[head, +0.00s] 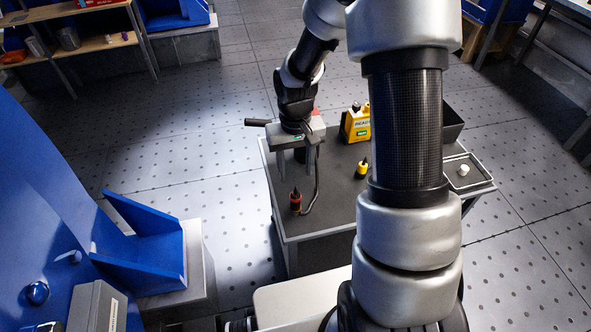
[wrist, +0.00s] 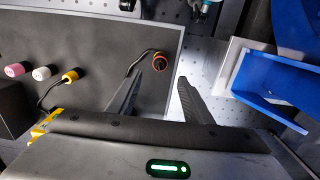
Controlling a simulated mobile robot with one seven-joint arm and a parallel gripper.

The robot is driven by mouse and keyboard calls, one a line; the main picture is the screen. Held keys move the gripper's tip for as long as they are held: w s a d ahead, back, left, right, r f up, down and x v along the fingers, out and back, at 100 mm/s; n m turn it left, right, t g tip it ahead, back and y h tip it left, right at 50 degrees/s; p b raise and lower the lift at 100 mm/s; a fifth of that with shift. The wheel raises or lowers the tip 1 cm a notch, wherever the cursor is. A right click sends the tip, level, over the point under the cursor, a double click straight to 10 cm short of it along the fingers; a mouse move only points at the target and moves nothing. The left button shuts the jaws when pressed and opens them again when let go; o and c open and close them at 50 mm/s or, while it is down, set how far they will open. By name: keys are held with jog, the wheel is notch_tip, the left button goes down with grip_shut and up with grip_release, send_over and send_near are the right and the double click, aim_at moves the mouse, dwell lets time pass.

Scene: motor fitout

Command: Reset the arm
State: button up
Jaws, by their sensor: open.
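My gripper (head: 296,172) hangs over the left part of the dark work table (head: 325,190) in the head view. Its two fingers are spread, with nothing between them. In the wrist view the open fingers (wrist: 163,75) point up the picture. A red-and-black plug (head: 296,202) with a black cable stands on the table near its left front corner. In the wrist view this plug (wrist: 158,62) shows as an orange-red ring close to the fingertips. The fingers appear apart from it, and part of the cable is hidden by the left finger.
A yellow plug (head: 362,168) and a yellow box (head: 357,123) stand on the table. A small tray (head: 487,184) with a white piece is at the right. Blue brackets (head: 152,247) stand left of the table. Pink (wrist: 14,69) and white (wrist: 41,73) plugs show in the wrist view.

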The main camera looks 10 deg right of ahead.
dwell(0.3)
jog(key=s+r+t, duration=0.1)
jog(key=s+r, duration=0.2)
jog(key=r, duration=0.6)
jog(key=s+r+t, duration=0.2)
jog(key=s+r, duration=0.1)
jog(key=r, duration=0.6)
jog(key=s+r+t, duration=0.3)
jog(key=s+r, duration=0.6)
jog(key=s, duration=0.3)
notch_tip(320, 180, up, 17)
jog(key=p, duration=1.7)
jog(key=shift+s, duration=0.2)
